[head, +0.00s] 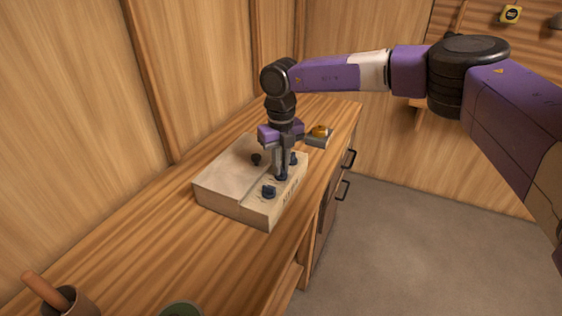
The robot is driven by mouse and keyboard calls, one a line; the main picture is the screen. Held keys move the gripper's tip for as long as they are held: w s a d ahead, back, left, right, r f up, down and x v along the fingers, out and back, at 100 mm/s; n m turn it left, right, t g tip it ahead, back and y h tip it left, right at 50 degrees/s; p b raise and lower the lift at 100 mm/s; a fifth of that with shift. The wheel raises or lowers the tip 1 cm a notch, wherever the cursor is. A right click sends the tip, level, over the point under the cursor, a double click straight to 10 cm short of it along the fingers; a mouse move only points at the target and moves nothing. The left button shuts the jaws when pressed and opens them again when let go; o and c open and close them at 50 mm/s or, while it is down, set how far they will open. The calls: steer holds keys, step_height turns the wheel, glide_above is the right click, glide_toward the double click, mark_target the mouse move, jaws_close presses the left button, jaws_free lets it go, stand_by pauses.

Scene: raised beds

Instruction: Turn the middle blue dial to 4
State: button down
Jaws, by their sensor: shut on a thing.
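A pale box (228,182) sits on the wooden counter, with a row of dark blue dials along its right part. The near dial (269,192) shows in front of my gripper, and the far dial (294,158) shows just behind it. My gripper (280,172) points down and is shut on the middle blue dial (281,177). The fingers cover most of that dial, so I cannot tell its setting. Small dark marks are on the box's front right edge, too small to read.
A black knob (256,159) stands on the box left of my gripper. A grey box with a yellow-orange top (320,132) sits behind. A brown pot (72,303) with a wooden handle and a green round thing (181,309) are at the near edge. The floor at right is clear.

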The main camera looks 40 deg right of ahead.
steer(key=shift+m, duration=0.7)
steer(key=c, duration=1.5)
jaws_free()
steer(key=shift+o, duration=0.2)
step_height(320, 180, up, 8)
steer(key=shift+b, duration=0.45)
